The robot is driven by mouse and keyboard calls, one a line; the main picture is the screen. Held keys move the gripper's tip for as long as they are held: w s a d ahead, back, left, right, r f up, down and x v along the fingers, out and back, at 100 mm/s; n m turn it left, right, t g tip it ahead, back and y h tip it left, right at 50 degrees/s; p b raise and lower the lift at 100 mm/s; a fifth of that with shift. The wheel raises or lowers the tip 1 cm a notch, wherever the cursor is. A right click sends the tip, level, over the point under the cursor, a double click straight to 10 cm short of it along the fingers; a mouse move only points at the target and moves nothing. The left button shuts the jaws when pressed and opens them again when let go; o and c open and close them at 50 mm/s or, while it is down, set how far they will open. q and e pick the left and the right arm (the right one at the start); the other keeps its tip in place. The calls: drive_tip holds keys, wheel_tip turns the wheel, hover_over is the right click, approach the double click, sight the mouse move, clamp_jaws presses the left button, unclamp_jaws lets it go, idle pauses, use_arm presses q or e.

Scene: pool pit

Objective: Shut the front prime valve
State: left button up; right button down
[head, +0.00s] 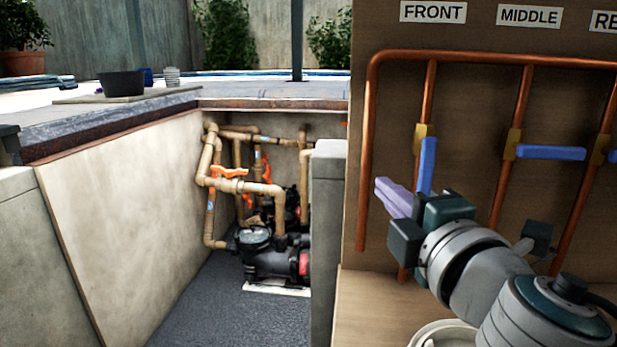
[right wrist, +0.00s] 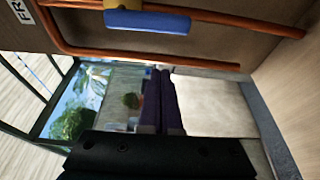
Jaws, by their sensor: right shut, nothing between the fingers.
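The front prime valve has a brass body (head: 424,134) on the pipe under the FRONT label (head: 433,12). Its blue handle (head: 427,163) hangs down in line with the pipe. The handle also shows in the right wrist view (right wrist: 147,22), along the pipe and apart from the fingers. My right gripper (head: 384,187) is just left of and below the handle in the head view, its purple fingers pointing left. It is shut and empty; the fingers also show in the right wrist view (right wrist: 158,85). My left gripper is out of view.
The middle valve's blue handle (head: 551,152) and the rear one (head: 612,157) stick out sideways from their pipes. A copper pipe (head: 365,170) runs down the board's left side. A pump (head: 268,258) with pipework stands in the pit at left. A white bucket (head: 450,335) sits below.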

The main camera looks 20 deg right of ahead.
sight(426, 170)
drive_tip(key=shift+x, duration=0.85)
drive_tip(key=shift+s+d, duration=0.5)
drive_tip(key=shift+d, duration=0.35)
drive_tip(key=shift+s+d, duration=0.55)
drive_tip(key=shift+d, duration=0.3)
drive_tip(key=shift+p, duration=0.3)
drive_tip(key=shift+s+d+n+p, duration=0.1)
drive_tip(key=shift+n+p, duration=0.2)
drive_tip(key=shift+p, duration=0.1)
